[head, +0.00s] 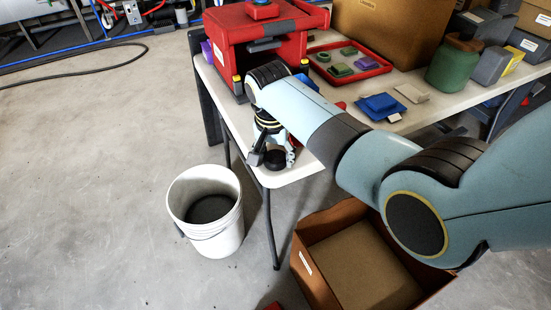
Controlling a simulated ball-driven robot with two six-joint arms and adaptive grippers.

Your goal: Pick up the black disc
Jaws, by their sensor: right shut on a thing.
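The black disc (275,159) is a small dark round piece near the front left corner of the white table (312,166). My right gripper (275,152) points down at that corner, with its fingers around the disc. The gripper is shut on the disc; whether the disc still touches the table top cannot be told. My right arm comes in from the right and hides part of the table. My left gripper is not in view.
A red toolbox (270,42) stands behind the gripper. A red tray (350,75) with several pieces, a blue item (380,105) and a green jar (455,62) are on the table. Below are a white bucket (225,235) and an open cardboard box (318,222).

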